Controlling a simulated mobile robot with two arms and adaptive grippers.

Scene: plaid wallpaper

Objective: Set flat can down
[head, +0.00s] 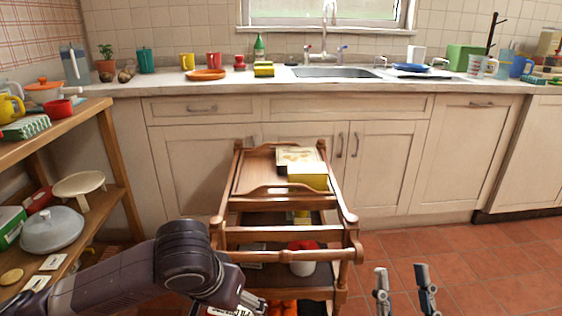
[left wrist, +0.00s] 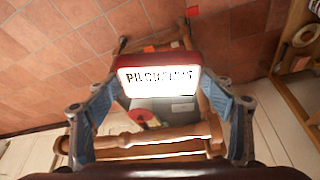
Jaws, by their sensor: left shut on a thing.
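The flat can (left wrist: 158,75) has a pale label with dark lettering and a red rim. In the left wrist view it is between the fingers of my left gripper (left wrist: 160,88), which is shut on it. In the head view only a pale lettered part of the can (head: 243,311) shows at the bottom edge, beyond my left arm. The can is in front of the wooden trolley (head: 290,237), near its lower shelves; I cannot tell whether it touches anything. My right gripper (head: 406,292) is open and empty over the tiled floor, right of the trolley.
The trolley's top tray holds a yellow box (head: 308,176) and a pale packet (head: 297,155); its left part is bare. A red-and-white container (head: 303,262) stands on a lower shelf. Wooden shelves (head: 122,168) stand left, a long counter (head: 220,89) behind. Floor at right is clear.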

